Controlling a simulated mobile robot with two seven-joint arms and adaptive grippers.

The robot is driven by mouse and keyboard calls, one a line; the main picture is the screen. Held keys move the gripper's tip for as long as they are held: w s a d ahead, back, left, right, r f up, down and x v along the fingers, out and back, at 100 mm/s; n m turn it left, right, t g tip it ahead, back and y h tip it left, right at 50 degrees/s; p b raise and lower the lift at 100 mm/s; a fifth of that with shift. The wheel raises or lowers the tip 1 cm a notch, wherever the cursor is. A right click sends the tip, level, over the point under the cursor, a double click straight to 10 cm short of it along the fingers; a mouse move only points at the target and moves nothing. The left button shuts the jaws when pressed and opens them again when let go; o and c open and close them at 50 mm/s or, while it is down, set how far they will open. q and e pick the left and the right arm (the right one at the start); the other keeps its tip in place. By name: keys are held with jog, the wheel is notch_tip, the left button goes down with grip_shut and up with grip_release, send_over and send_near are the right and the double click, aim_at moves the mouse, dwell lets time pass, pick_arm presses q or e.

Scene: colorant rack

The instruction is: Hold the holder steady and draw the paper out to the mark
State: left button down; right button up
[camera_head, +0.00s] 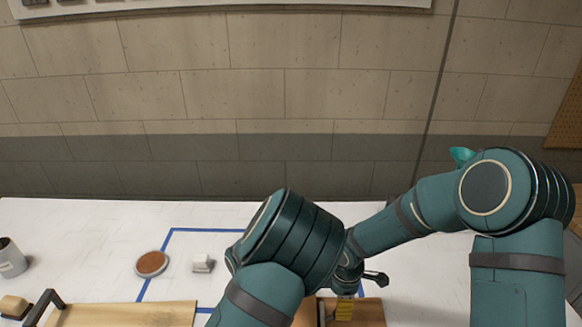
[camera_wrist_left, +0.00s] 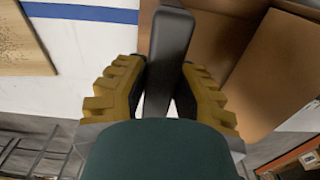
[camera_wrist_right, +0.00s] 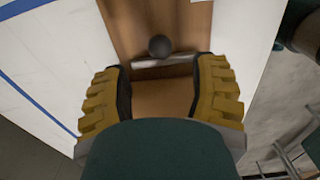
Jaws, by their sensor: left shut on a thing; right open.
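The brown holder (camera_head: 370,312) lies at the bottom of the head view, partly hidden behind my arm. In the left wrist view its brown panels (camera_wrist_left: 270,75) show on the right. My left gripper (camera_wrist_left: 158,95) is shut on a dark upright bar (camera_wrist_left: 170,45); the head view does not clearly show this grip. My right gripper (camera_wrist_right: 160,95) is open over the holder, its fingers apart. Between and beyond them are a pale crossbar (camera_wrist_right: 175,62), a dark round knob (camera_wrist_right: 159,46) and a tan sheet-like surface (camera_wrist_right: 160,97), which may be the paper. I cannot make out the mark.
Blue tape (camera_head: 205,230) outlines an area on the white table (camera_head: 80,225). A round dish of brown stuff (camera_head: 151,263) and a small white block (camera_head: 202,263) stand left of my arm. A grey cup (camera_head: 10,258) and a wooden board (camera_head: 125,314) are further left.

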aim_at(332, 317)
pick_arm(q)
jog(key=shift+s+f, duration=0.1)
jog(key=shift+s, duration=0.05)
pick_arm(e)
jog(key=shift+f, duration=3.7)
grip_shut()
jog(key=shift+d, duration=0.15)
